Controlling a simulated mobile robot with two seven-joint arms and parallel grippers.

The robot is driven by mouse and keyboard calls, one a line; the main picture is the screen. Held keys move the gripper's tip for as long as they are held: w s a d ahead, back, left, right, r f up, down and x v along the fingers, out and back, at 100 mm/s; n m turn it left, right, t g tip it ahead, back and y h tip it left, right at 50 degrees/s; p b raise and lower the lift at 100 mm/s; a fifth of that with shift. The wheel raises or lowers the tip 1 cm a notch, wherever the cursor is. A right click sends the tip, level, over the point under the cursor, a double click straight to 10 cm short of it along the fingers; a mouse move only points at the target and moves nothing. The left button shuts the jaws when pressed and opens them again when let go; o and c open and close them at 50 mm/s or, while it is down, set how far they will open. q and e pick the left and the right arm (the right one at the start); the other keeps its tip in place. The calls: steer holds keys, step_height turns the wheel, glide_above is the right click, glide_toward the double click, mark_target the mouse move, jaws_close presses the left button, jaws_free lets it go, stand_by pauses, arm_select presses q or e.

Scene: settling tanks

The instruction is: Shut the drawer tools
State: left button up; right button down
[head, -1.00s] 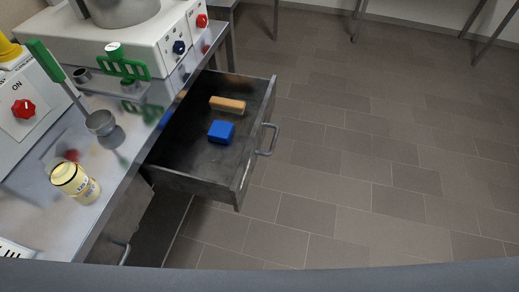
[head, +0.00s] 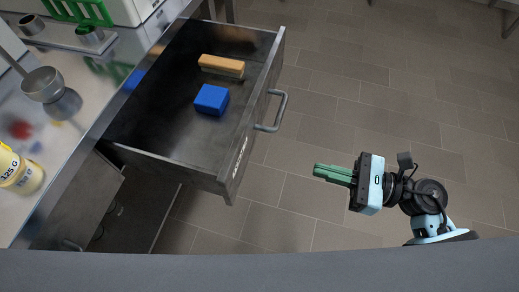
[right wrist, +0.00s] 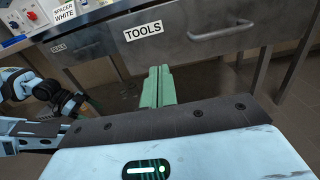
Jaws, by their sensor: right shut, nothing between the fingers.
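The tools drawer (head: 165,112) is pulled out from under the steel counter in the head view. An orange-and-white block and a blue block lie inside it. Its front has a grey bar handle (head: 280,112). In the right wrist view the drawer front (right wrist: 190,58) carries a TOOLS label (right wrist: 143,29). My right gripper (head: 316,170) has green fingers, shut and empty. It is to the right of the drawer front, apart from it, with fingers pointing toward it. The fingers (right wrist: 158,70) also show in the right wrist view, below the label.
The counter (head: 75,130) holds a yellow-labelled jar (head: 22,172), a metal ladle (head: 43,84) and a green rack (head: 78,10). Tiled floor (head: 400,90) is clear to the right of the drawer.

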steer(key=p, duration=0.2)
glide_toward(245, 152)
steer(key=x, duration=0.7)
steer(key=shift+w+d, duration=0.1)
steer(key=shift+w, duration=0.05)
arm_select(q)
steer(key=shift+s+d+r, duration=0.1)
steer(key=shift+s+r, duration=0.4)
steer(key=shift+r, duration=0.2)
steer(key=shift+w+a, duration=0.1)
steer(key=shift+a, duration=0.1)
